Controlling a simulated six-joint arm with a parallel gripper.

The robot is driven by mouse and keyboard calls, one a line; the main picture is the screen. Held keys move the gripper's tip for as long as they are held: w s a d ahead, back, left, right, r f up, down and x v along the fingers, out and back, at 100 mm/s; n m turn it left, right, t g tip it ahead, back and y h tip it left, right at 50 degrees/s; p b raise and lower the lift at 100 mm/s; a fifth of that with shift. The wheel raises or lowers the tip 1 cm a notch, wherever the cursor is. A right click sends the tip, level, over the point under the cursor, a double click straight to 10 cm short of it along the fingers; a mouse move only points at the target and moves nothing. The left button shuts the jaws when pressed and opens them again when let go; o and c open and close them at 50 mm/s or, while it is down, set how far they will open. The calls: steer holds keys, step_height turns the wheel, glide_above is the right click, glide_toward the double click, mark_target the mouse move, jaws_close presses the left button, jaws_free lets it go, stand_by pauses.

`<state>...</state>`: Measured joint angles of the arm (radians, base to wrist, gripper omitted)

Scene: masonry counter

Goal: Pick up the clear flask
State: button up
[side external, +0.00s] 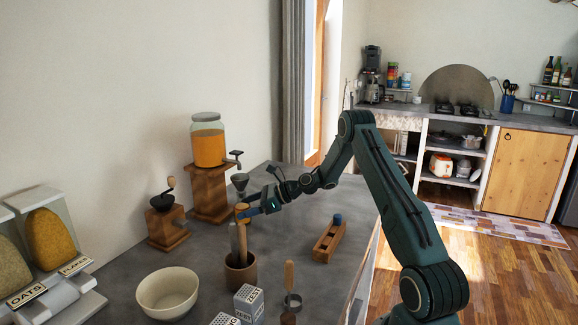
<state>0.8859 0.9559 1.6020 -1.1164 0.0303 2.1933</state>
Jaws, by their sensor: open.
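I cannot make out a clear flask for certain in the side external view. My gripper (246,211) is open, at the end of my arm, above the grey counter (200,262). Its jaws are close to the tops of wooden utensils (242,238) standing in a brown pot (240,274). Whether the jaws touch them I cannot tell. A small dark funnel-shaped piece (239,181) shows just behind the gripper, below the spigot of a glass jar with orange contents (208,148). The jar sits on a wooden stand (208,190).
A wooden grinder (167,225) stands left of the jar stand. A cream bowl (168,292), printed boxes (249,300) and a wooden-handled scoop (290,285) are in front. A wooden block (329,241) lies right of the pot. Dispensers (45,255) fill the left edge.

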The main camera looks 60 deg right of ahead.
mark_target(237, 206)
steer(key=shift+x, duration=1.95)
steer(key=shift+c, duration=0.5)
steer(key=shift+r, duration=0.1)
steer(key=c, duration=1.3)
steer(key=shift+r, duration=0.35)
steer(key=shift+r, duration=0.25)
steer(key=shift+s+d, duration=0.6)
steer(key=shift+s, duration=0.55)
steer(key=shift+s+d, duration=0.6)
steer(key=shift+s, duration=0.6)
steer(key=shift+s+d, duration=0.6)
steer(key=shift+s, duration=0.55)
steer(key=shift+s+r, duration=0.1)
steer(key=shift+r, duration=6.6)
steer(key=shift+r, duration=0.35)
